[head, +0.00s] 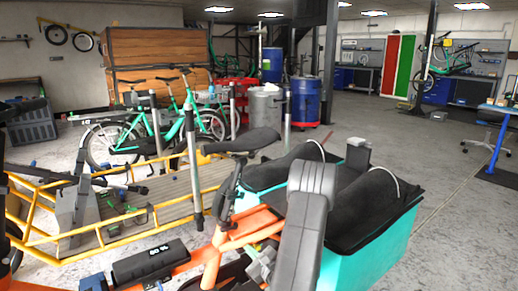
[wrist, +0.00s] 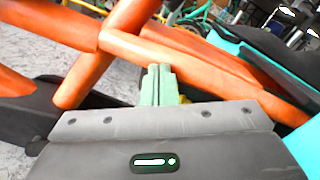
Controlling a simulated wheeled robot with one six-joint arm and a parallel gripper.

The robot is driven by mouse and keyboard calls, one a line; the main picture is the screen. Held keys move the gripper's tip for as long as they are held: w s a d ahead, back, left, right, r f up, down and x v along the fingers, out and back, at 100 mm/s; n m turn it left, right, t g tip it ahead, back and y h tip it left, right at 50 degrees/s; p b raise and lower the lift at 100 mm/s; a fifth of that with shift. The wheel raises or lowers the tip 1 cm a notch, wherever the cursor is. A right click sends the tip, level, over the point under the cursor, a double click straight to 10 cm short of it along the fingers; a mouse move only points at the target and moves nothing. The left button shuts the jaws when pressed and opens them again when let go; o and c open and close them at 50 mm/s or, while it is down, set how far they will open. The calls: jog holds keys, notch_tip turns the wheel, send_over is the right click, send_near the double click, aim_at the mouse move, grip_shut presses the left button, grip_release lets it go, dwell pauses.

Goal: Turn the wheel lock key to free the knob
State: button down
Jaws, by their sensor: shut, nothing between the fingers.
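My gripper (wrist: 159,72) shows in the wrist view with its pale green fingers pressed together, nothing between them. The fingertips are in front of the orange frame tubes (wrist: 185,72) of a cargo bike; I cannot tell whether they touch. The same orange frame (head: 247,228) shows in the head view, below a black saddle (head: 241,142).
A yellow-framed cargo bike (head: 75,246) is at the left. A black box with a display (head: 150,262) is at the front. Open grey floor (head: 440,195) lies at the right.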

jog(key=shift+w+d+f+b, duration=0.2)
jog(key=shift+d+f+b, duration=0.1)
jog(key=shift+b, duration=0.15)
dwell(0.7)
jog(key=shift+w+d+r+b, duration=0.15)
jog(key=shift+d+r+b, duration=0.1)
jog(key=shift+b, duration=1.7)
jog(key=b+v, duration=0.1)
jog(key=v, duration=0.5)
jog(key=shift+r, duration=0.35)
jog(key=shift+a, duration=0.15)
